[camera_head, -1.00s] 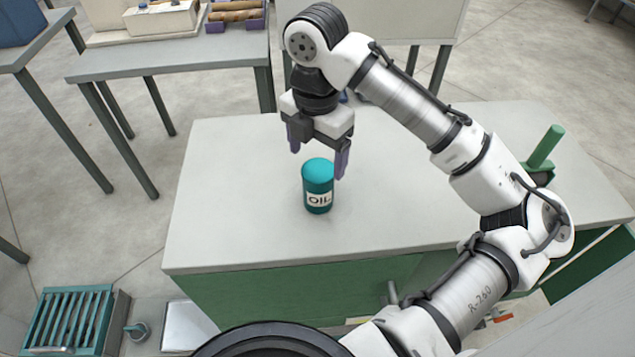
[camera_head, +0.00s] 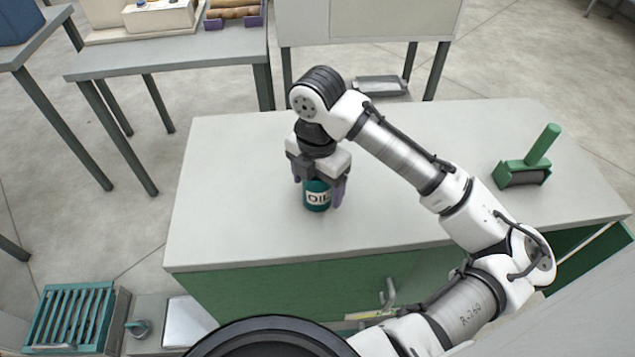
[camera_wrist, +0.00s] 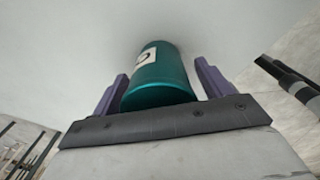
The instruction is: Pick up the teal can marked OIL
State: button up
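The teal can (camera_head: 317,196) stands upright on the pale worktop, with its OIL label facing the head camera. My gripper (camera_head: 319,195) is lowered around it from above, hiding the can's top. In the wrist view the teal can (camera_wrist: 160,78) lies between the two purple fingers of my gripper (camera_wrist: 161,85). Gaps show between the can and both fingers, so the fingers are open and do not grip it.
The pale worktop (camera_head: 230,200) is clear around the can. A green tool with an upright handle (camera_head: 535,160) sits at its right end. A grey side table (camera_head: 170,57) stands behind left, and a slatted teal crate (camera_head: 70,318) is at lower left.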

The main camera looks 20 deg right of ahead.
jog(key=c, duration=1.1)
jog(key=shift+r, duration=0.1)
